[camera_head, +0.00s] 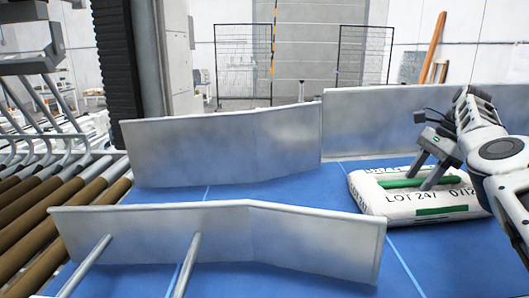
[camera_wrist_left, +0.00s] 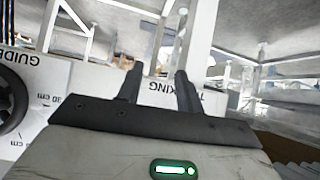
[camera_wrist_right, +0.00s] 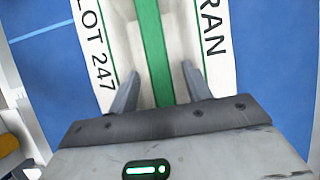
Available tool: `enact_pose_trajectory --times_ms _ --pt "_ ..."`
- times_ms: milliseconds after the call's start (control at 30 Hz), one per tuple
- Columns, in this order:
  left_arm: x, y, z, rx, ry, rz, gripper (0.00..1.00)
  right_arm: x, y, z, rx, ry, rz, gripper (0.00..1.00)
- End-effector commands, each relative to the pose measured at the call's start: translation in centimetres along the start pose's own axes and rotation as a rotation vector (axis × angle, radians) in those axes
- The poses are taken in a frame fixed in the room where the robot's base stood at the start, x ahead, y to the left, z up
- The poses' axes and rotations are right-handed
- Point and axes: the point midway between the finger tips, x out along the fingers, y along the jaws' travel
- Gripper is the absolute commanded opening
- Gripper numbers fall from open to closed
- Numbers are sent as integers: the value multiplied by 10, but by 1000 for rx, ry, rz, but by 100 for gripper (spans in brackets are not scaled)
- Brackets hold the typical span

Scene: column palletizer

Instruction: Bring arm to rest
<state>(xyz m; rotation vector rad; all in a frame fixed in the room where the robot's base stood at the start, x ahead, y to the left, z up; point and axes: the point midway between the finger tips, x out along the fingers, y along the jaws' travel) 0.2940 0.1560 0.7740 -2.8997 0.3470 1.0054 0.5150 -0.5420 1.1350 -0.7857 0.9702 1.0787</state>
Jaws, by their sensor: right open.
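My right gripper (camera_head: 424,174) is open, fingers pointing down at a white bag (camera_head: 400,203) with green stripes and "LOT 247" lettering. The bag lies flat on the blue belt (camera_head: 408,252). In the right wrist view the fingertips (camera_wrist_right: 158,78) are spread either side of the bag's green stripe (camera_wrist_right: 153,45), with nothing visible gripped. I cannot tell whether they touch the bag. My left gripper shows in the left wrist view (camera_wrist_left: 158,70); its fingers are apart and empty, before a white panel with "GUIDE" and "KING" lettering.
Metal guide walls stand along the belt: one in front (camera_head: 215,235), one behind (camera_head: 220,150), another at the back right (camera_head: 375,125). A roller conveyor (camera_head: 40,225) with brown rollers runs at the left. Black mesh fence panels (camera_head: 243,65) stand far back.

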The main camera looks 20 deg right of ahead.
Motion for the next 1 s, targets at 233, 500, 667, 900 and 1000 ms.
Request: enact_pose_trajectory --times_ms 233,500,667,900,1000 --pt "0 0 0 0 0 1 36 0 -1 1 26 2 -11 49" --pt "0 0 0 0 0 1 36 1 0 1 160 10 -67 49" --pt "0 0 0 0 -1 1 36 1 0 1 295 20 -123 49" --pt "0 0 0 0 -1 1 36 0 -1 0 481 33 -202 49" --pt "0 0 0 0 -1 1 36 0 -1 -1 524 36 -220 49"
